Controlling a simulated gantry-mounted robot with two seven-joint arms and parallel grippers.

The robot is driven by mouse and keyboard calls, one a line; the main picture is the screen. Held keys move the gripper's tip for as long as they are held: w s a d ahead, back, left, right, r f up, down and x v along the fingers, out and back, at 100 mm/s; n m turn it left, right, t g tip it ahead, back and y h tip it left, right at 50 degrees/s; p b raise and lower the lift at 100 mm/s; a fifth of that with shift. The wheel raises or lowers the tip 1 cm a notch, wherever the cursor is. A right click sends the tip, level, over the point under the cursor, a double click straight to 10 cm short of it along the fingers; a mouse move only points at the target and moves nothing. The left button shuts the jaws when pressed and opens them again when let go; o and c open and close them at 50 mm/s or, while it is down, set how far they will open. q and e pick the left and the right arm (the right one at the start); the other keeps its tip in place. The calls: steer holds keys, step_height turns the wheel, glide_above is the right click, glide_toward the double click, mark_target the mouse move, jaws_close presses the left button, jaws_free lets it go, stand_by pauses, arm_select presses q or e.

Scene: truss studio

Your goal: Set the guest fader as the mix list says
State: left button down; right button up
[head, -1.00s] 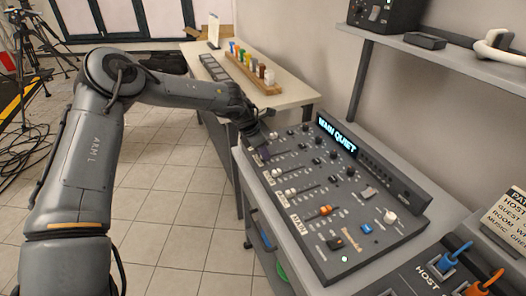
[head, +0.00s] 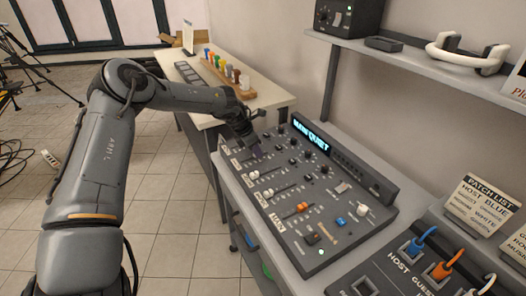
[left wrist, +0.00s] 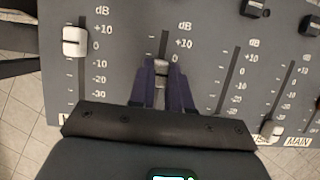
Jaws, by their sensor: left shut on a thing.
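The grey mixing console (head: 335,235) lies on the bench, with a lit display (head: 311,138) reading "MAIN QUIET". My left gripper (head: 257,152) reaches down onto its far-left faders. In the left wrist view, my left gripper (left wrist: 162,75) is shut on a fader cap (left wrist: 161,68) in the second track from the left. The leftmost fader's white cap (left wrist: 75,41) stands between +10 and 0. My right gripper is not in view.
White fader caps (head: 268,194) and the orange main fader cap (head: 302,207) stand close by. A patch list card (head: 481,204) and patch panel (head: 400,280) are at right. A shelf (head: 400,58) overhangs behind. A side table (head: 270,97) holds a rack of coloured pieces.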

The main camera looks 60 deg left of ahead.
arm_select(q)
steer(key=c, duration=1)
jaws_free()
steer(key=shift+s, duration=0.1)
steer(key=shift+c, duration=0.2)
steer(key=shift+r, duration=0.1)
steer(key=shift+s+r, duration=0.15)
steer(key=shift+r, duration=0.35)
steer(key=p+v, duration=0.3)
steer(key=v, duration=0.6)
steer(key=shift+s+r, duration=0.2)
steer(key=shift+r, duration=0.05)
